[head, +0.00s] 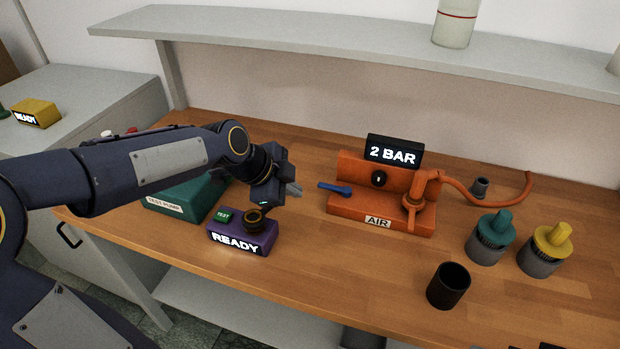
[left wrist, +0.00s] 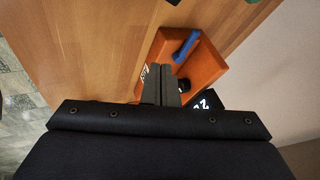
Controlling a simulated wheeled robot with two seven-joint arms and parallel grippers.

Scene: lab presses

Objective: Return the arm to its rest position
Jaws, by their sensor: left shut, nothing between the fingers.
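My left gripper (head: 292,189) is in the air over the wooden bench, between the purple READY box and the orange AIR unit. Its fingers are together with nothing between them. In the left wrist view the closed fingers (left wrist: 161,88) point toward the orange unit (left wrist: 207,65). My left arm reaches in from the left of the head view and hides part of the teal test pump (head: 190,199). My right gripper is not in view.
The purple READY box (head: 246,240) stands close below my left gripper. The orange AIR unit (head: 345,208) has a blue lever (head: 336,188) and a 2 BAR display (head: 393,153). A dark cup (head: 448,288) and teal (head: 490,238) and yellow-topped (head: 546,250) containers stand right. A shelf (head: 330,50) runs above.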

